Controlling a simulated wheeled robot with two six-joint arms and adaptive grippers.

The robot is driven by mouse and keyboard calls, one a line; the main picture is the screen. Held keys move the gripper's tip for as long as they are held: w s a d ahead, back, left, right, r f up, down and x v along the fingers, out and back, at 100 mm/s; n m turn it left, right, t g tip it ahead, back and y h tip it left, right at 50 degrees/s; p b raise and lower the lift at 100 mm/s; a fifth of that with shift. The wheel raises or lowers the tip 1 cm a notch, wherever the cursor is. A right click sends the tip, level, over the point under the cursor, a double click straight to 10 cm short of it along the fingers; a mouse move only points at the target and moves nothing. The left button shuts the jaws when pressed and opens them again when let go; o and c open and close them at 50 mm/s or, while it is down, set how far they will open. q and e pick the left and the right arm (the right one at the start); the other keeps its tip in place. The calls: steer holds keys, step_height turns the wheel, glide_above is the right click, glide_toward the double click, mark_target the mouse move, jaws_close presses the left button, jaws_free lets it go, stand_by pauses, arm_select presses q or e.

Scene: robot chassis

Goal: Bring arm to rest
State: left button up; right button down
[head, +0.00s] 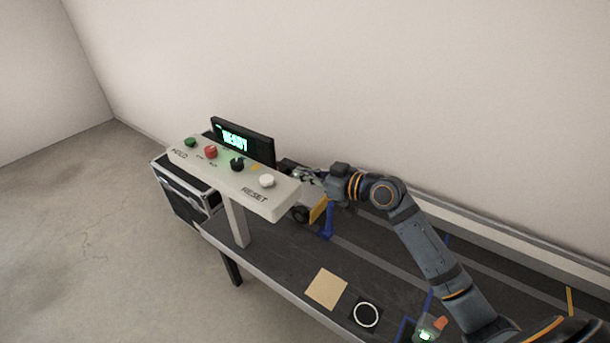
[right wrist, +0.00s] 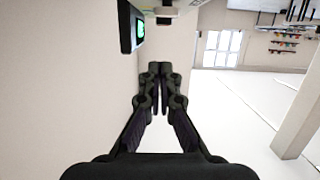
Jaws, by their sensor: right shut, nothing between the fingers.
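My right arm reaches in from the lower right in the head view. Its gripper (head: 308,176) is beside the right end of a white control panel (head: 229,181), near the RESET end. In the right wrist view the fingers (right wrist: 160,72) are together with nothing between them. The panel carries a green button (head: 191,142), a red button (head: 211,152), a black knob (head: 237,163) and a white button (head: 267,180). A black display (head: 262,150) behind it shows green text that looks like READY. My left gripper is not in view.
A dark bench (head: 284,265) runs along the wall below my arm. On it are a tan square (head: 326,289), a white ring (head: 366,314), a blue post (head: 327,222) and a small device with a green light (head: 427,334). A dark case (head: 183,199) stands under the panel's left end.

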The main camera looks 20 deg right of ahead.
steer(key=s+a+f+m+g+h, duration=0.2)
steer(key=s+f+g+h, duration=0.2)
steer(key=s+f, duration=0.9)
steer(key=s+d+f+m+g+h, duration=0.2)
steer(key=s+d+f+g+h, duration=0.15)
steer(key=s, duration=0.35)
steer(key=s+d+f+m+g+h, duration=0.2)
steer(key=s+d+f, duration=0.25)
steer(key=s, duration=0.25)
step_height(320, 180, down, 25)
steer(key=s+d, duration=0.1)
steer(key=s, duration=0.1)
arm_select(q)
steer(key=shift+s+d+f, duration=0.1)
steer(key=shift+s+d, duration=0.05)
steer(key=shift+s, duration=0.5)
arm_select(e)
steer(key=s+d+f+g, duration=0.1)
steer(key=s+f+g, duration=0.1)
steer(key=s+f, duration=1.5)
steer(key=shift+s+d+f+m, duration=0.15)
steer(key=shift+s+d+m, duration=0.2)
steer(key=shift+s, duration=0.7)
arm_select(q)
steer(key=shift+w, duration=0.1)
arm_select(e)
steer(key=shift+a, duration=0.1)
